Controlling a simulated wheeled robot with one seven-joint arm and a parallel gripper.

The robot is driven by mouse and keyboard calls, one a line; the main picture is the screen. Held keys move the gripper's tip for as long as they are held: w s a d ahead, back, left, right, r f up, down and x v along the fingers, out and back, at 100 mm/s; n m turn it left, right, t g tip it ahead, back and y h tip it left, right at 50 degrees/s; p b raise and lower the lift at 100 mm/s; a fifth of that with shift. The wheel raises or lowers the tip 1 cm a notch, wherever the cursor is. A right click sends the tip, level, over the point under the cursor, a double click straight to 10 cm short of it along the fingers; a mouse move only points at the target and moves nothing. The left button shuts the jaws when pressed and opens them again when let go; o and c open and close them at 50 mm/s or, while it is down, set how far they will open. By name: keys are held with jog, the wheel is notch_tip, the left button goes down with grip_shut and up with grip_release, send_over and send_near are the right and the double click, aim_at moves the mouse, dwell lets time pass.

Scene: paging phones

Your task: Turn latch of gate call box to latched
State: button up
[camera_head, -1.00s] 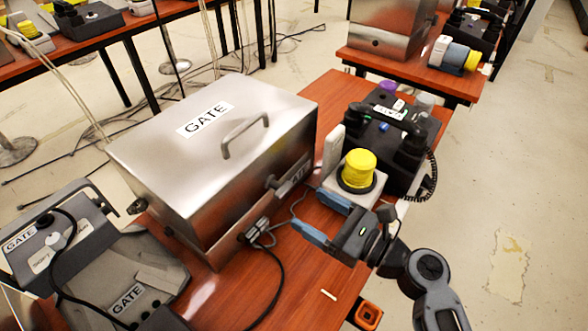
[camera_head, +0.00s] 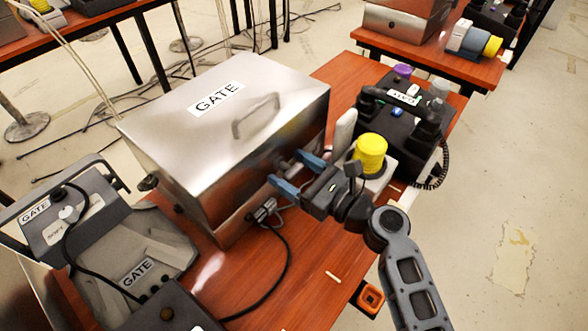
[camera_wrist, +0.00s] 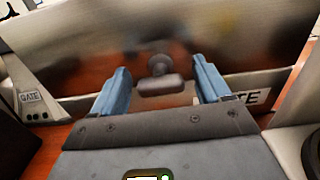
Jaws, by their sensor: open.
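The gate call box (camera_head: 185,135) is a silver metal box with a GATE label and a lid handle, on a reddish wooden table. Its latch (camera_wrist: 160,82) is a small grey knob with a horizontal bar on the box's front face, seen in the wrist view. My gripper (camera_head: 297,172) is open, with blue fingers pointing at the front face. In the wrist view my gripper (camera_wrist: 162,84) has one finger on each side of the latch, apart from it. In the head view the latch is mostly hidden between the fingers.
A black desk phone (camera_head: 398,120) and a yellow button (camera_head: 370,152) on a pale base stand close right of my gripper. A grey GATE device (camera_head: 140,250) stands at left. Cables leave connectors (camera_head: 264,210) below the box's front.

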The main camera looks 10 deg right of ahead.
jog(key=c, duration=1)
jog(key=shift+o, duration=0.2)
jog(key=shift+f+n, duration=0.1)
jog(key=shift+n, duration=0.2)
jog(key=n+b, duration=0.2)
jog(key=n, duration=0.1)
jog(key=shift+s+f, duration=0.1)
jog(key=n+b, duration=0.4)
jog(key=n, duration=0.1)
jog(key=shift+a+f, duration=0.1)
jog(key=n+b, duration=0.3)
jog(key=n, duration=0.1)
jog(key=shift+s+f+n, duration=0.1)
jog(key=shift+n, duration=0.3)
jog(key=n+b, duration=0.3)
jog(key=n, duration=0.1)
jog(key=shift+b, duration=0.3)
jog(key=shift+n, duration=0.3)
